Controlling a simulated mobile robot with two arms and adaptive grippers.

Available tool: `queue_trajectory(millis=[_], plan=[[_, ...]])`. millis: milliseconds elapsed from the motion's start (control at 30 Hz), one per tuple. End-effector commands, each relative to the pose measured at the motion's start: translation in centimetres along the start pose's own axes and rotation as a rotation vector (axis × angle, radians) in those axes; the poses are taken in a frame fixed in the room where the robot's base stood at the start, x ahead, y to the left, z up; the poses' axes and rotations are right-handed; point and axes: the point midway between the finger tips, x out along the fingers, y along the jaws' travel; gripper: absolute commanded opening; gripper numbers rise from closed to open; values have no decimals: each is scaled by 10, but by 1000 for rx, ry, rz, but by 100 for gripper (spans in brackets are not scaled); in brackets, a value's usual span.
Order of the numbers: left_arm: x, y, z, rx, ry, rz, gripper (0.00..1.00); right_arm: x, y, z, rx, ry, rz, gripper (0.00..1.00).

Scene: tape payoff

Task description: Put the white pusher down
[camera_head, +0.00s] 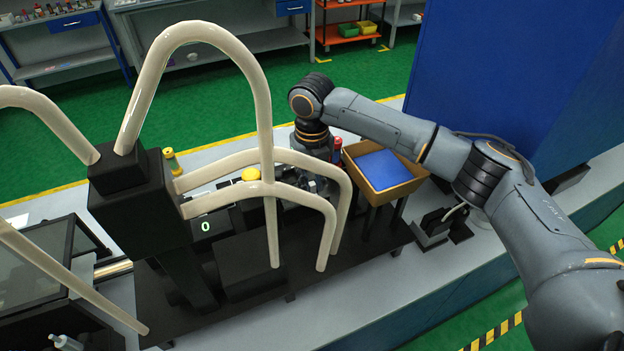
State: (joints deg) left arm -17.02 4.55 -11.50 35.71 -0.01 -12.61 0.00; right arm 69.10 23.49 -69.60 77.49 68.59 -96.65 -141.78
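My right arm comes in from the right and bends down over the machine. My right gripper (316,184) points down behind the curved cream tubes (262,100). The tubes and the wrist hide most of its fingers, so I cannot tell whether it is open or shut, or whether it holds anything. I cannot make out the white pusher for certain.
The black machine (130,205) has a display (205,226) reading 0 and a yellow button (250,174). A tan bin with a blue inside (383,170) stands right of my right gripper. The grey bench front (350,310) is clear.

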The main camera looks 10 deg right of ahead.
Motion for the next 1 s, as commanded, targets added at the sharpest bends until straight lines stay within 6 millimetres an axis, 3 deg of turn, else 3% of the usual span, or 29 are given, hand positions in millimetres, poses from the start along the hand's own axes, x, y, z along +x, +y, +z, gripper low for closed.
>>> queue_trajectory(millis=[367, 533, 800, 1000], plan=[[2, 0, 3, -1, -4, 0, 100, -5, 0, 0, 0, 0, 0, 24], [13, 1, 6, -1, -7, 0, 100, -31, 0, 1, -2, -5, 0, 24], [28, 1, 8, -1, -8, 0, 100, -90, 1, 1, 0, -4, 1, 24], [33, 1, 8, -1, -8, 0, 100, -116, 0, 1, 1, 0, 1, 24]])
